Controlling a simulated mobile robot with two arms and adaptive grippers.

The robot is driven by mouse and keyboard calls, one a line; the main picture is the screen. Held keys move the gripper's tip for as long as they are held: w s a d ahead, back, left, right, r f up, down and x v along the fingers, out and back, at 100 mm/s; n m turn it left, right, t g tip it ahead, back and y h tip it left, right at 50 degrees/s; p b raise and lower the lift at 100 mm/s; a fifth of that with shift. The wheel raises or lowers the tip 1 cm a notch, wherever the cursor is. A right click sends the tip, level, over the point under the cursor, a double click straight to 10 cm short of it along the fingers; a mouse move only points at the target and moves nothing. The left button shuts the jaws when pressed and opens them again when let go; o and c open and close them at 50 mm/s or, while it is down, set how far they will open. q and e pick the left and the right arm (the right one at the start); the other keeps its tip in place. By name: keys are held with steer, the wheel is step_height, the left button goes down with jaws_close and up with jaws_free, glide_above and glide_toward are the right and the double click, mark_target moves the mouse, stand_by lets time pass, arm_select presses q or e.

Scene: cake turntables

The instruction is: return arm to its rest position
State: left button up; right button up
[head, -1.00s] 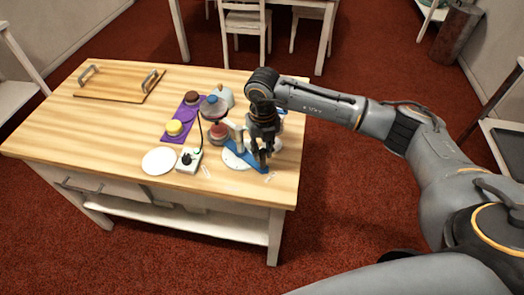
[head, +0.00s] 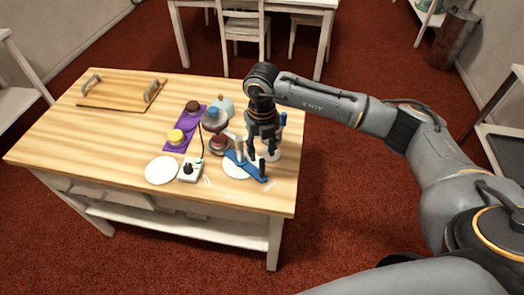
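My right arm comes in from the right and reaches over the right end of the wooden table (head: 110,130). My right gripper (head: 262,154) points down over the table's right part, with its dark fingers apart and nothing seen between them. Just below and in front of it are a blue flat piece (head: 247,168) and a white round plate (head: 234,171). I cannot tell how far above them the fingertips are. My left gripper is not in view.
A wooden tray (head: 118,95) lies at the back left. The table's left front is clear.

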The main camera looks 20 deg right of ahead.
steer(key=shift+r+p, duration=0.3)
steer(key=shift+r, duration=0.55)
steer(key=shift+f, duration=0.1)
